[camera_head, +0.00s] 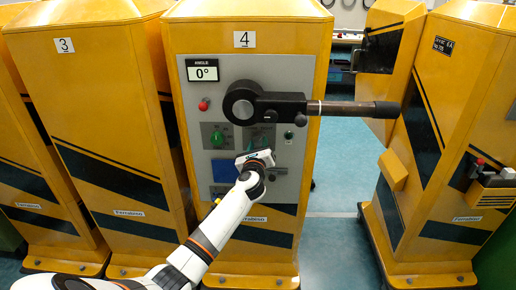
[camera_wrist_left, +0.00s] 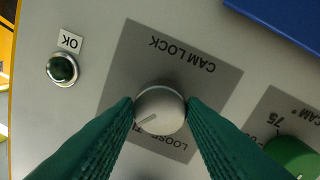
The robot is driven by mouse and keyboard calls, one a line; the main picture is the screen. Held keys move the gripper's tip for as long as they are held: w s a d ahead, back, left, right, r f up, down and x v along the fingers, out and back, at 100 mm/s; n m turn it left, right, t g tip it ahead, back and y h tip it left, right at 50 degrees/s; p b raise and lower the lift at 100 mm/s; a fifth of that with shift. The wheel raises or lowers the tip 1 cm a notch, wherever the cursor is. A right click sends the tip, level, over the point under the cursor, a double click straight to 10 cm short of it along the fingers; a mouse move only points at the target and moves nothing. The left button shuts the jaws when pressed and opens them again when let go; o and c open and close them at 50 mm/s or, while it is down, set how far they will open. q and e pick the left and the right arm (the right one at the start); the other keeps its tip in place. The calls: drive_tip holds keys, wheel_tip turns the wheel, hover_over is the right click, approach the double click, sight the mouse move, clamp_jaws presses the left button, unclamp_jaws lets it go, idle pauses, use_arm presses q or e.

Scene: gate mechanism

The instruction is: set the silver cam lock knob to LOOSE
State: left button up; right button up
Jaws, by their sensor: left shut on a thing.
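The silver cam lock knob (camera_wrist_left: 160,110) sits on a grey plate marked CAM LOCK (camera_wrist_left: 215,80), seen upside down in the left wrist view. A dark pointer line on its face points down and left in that view. Lettering below it includes LOOSE and is partly hidden by the knob and fingers. My left gripper (camera_wrist_left: 161,112) is shut on the knob, with a green finger at each side. In the head view my left gripper (camera_head: 256,158) is against the panel of cabinet 4 and hides the knob. My right gripper is not in view.
A green knob (camera_head: 217,140) and a red button (camera_head: 203,105) lie left of my gripper. A dark green OK indicator (camera_head: 289,135) is to its right. A black lever arm (camera_head: 340,107) projects rightward above my gripper. Floor between the cabinets is open.

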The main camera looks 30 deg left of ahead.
use_arm(q)
drive_tip(key=n, duration=0.1)
drive_tip(key=n+b, duration=0.1)
drive_tip(key=n, duration=0.1)
drive_tip(key=n+b, duration=0.1)
drive_tip(key=shift+f+n, duration=0.25)
drive_tip(key=shift+n, duration=0.15)
drive_tip(key=n+b, duration=0.2)
drive_tip(key=n, duration=0.1)
drive_tip(key=shift+d+n+b, duration=0.1)
drive_tip(key=shift+n+b, duration=0.25)
drive_tip(key=shift+n, duration=0.05)
drive_tip(key=n+b, duration=0.2)
drive_tip(key=n, duration=0.2)
drive_tip(key=shift+n+y, duration=0.3)
drive_tip(key=shift+n+b, duration=0.9)
drive_tip(key=shift+n, duration=0.6)
drive_tip(key=shift+r+y, duration=0.1)
drive_tip(key=shift+y, duration=0.2)
drive_tip(key=o, duration=1)
drive_tip(key=b+v, duration=0.1)
drive_tip(key=v, duration=1.1)
